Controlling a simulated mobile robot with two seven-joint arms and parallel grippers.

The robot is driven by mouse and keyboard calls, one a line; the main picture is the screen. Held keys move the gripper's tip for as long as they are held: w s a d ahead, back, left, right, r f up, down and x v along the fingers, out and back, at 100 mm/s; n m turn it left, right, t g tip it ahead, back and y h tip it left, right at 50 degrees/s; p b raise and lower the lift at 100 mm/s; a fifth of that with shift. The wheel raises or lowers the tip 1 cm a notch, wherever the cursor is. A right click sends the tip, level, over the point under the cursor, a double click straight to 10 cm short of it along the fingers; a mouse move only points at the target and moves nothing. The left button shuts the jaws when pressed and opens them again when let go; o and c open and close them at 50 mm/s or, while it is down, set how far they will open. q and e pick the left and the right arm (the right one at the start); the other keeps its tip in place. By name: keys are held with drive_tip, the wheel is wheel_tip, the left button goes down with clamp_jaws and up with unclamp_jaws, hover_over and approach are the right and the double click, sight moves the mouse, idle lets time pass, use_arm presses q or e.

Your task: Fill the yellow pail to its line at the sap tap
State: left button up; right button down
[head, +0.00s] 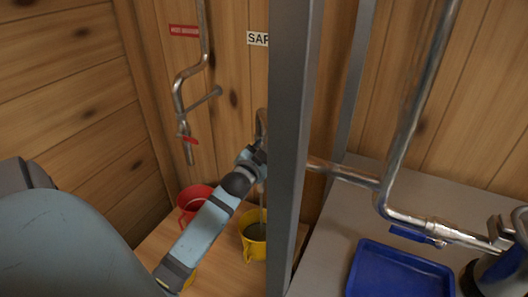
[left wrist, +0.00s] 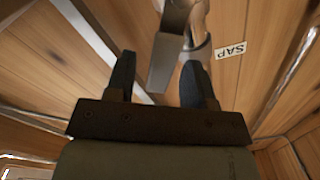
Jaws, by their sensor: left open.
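The yellow pail (head: 254,251) stands on the wooden bench under the sap tap, with dark liquid inside. A thin greyish streak (head: 262,196) runs down into it from the tap, looking like a stream. Its fill line cannot be made out. The sap tap's pipe (head: 261,122) is partly hidden by my left gripper (head: 258,158) and a grey post. In the left wrist view my left gripper (left wrist: 158,62) is open, with a flat grey lever (left wrist: 165,62) of the tap between its fingers. The SAP sign (left wrist: 230,50) is beside it.
A red pail (head: 190,197) stands left of the yellow one, under a red-handled tap (head: 188,140). A grey upright post (head: 293,150) stands in front of the bench. A blue tray (head: 400,272) lies on the grey counter (head: 345,215) at right, below metal pipes (head: 405,120).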

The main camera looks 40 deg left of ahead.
use_arm(q)
clamp_jaws()
drive_tip(key=shift+d, duration=0.1)
use_arm(e)
drive_tip(key=shift+r, duration=0.1)
use_arm(q)
wheel_tip(320, 180, down, 6)
drive_tip(key=d+m+p, duration=0.2)
drive_tip(key=d+m, duration=0.1)
drive_tip(key=m, duration=0.8)
drive_tip(key=shift+w+m, duration=0.4)
drive_tip(key=shift+w, duration=0.05)
use_arm(e)
drive_tip(key=shift+s+d+r, duration=0.1)
drive_tip(key=shift+r, duration=0.35)
use_arm(q)
unclamp_jaws()
drive_tip(key=shift+a+r, duration=0.1)
